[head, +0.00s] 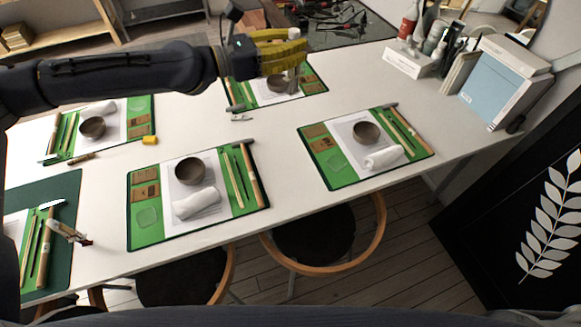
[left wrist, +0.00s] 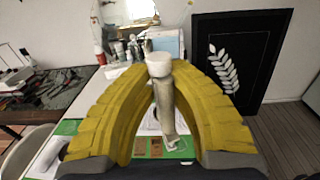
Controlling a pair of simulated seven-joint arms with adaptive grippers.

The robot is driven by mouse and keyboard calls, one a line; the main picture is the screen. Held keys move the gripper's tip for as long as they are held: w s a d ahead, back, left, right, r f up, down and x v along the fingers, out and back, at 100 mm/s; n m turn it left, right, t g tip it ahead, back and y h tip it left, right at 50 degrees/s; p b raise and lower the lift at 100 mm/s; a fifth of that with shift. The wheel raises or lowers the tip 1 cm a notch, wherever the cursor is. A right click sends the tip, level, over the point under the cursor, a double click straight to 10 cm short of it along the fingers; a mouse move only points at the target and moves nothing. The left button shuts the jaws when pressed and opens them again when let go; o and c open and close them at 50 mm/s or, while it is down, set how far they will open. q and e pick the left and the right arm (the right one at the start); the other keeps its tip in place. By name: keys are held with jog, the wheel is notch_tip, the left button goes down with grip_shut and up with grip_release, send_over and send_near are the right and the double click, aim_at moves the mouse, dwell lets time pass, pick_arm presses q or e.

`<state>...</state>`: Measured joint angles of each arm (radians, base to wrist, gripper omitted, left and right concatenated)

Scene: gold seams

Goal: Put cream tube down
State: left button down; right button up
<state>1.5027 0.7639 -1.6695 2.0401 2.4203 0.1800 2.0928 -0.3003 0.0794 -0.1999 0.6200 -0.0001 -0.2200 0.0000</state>
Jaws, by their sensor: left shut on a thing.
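My left gripper (head: 290,50) has yellow fingers and is raised over the far part of the white table, above the back place mat. It is shut on the cream tube. In the left wrist view the cream tube (left wrist: 164,100) stands nearly upright between the fingers (left wrist: 163,68), its white cap at the top and its greyish body below. In the head view the tube's white cap (head: 294,33) shows by the fingers, and the fingers partly hide the body. The tube appears to be clear of the table. My right gripper is not in view.
Green mats (head: 145,238) with bowls (head: 189,171), white rolls, sticks and brown packets lie on the white table (head: 265,145). Bottles and a red bottle (head: 409,20) stand at the back right.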

pick_arm(q)
jog(key=s+f+m+g, duration=0.1)
jog(key=f+g, duration=0.1)
jog(key=f, duration=1.5)
jog(key=s+f+m+g+h, duration=0.1)
jog(key=s+f+m+g, duration=0.1)
jog(key=f, duration=1.4)
jog(key=shift+s+a+f, duration=0.25)
jog(key=shift+a+f, duration=0.05)
jog(key=shift+f, duration=0.1)
jog(key=shift+f, duration=0.65)
jog(key=c, duration=1.5)
grip_release()
jog(key=shift+o, duration=0.2)
